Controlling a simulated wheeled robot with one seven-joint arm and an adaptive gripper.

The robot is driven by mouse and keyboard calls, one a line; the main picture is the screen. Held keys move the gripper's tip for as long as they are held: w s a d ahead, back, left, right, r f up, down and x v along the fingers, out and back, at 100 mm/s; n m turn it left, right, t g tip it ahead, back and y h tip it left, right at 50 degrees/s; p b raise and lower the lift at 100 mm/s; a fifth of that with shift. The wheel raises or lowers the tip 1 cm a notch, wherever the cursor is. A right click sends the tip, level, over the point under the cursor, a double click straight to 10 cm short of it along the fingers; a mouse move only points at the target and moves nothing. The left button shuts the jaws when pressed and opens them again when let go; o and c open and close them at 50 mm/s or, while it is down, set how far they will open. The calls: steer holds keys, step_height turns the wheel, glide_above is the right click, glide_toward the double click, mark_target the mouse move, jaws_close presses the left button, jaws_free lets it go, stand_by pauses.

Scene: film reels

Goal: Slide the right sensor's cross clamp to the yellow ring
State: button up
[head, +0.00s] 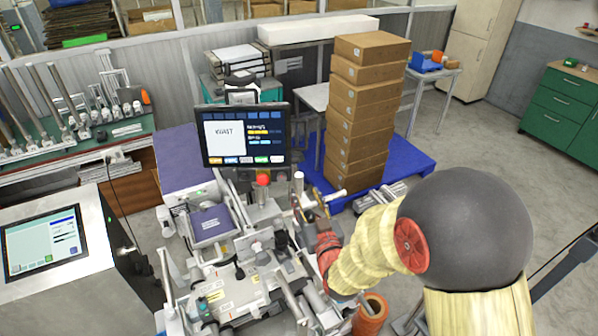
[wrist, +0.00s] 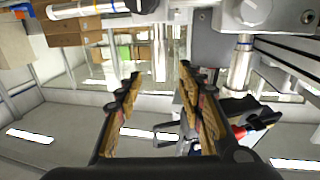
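My gripper (head: 316,203) is above the right part of the machine in the head view. In the wrist view my gripper (wrist: 158,72) is open, with tan-padded fingers well apart and nothing held between them. A grey metal block (wrist: 262,14) with a round knob, which looks like a cross clamp, is at the upper right, apart from the fingers. A chrome rod (wrist: 239,68) below it has narrow coloured bands near its top; I cannot tell for certain whether one is the yellow ring. A pale rod (wrist: 159,52) shows beyond the fingertips. The sensor cannot be identified clearly.
A screen (head: 245,135) and a red button (head: 263,180) stand behind the machine. Stacked cardboard boxes (head: 362,115) rest on a blue pallet (head: 415,155) beyond my gripper. An orange spool (head: 370,313) is near my arm.

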mark_target(300, 183)
steer(key=shift+w+a+r, duration=0.1)
steer(key=shift+w+a, duration=0.15)
steer(key=shift+w, duration=1)
steer(key=shift+w+a+f, duration=0.1)
steer(key=shift+w+a, duration=0.2)
steer(key=shift+w, duration=1)
steer(key=shift+w+a+r, duration=0.1)
steer(key=shift+w+a, duration=0.15)
steer(key=shift+w, duration=1)
steer(key=shift+c, duration=1)
steer(key=c, duration=0.8)
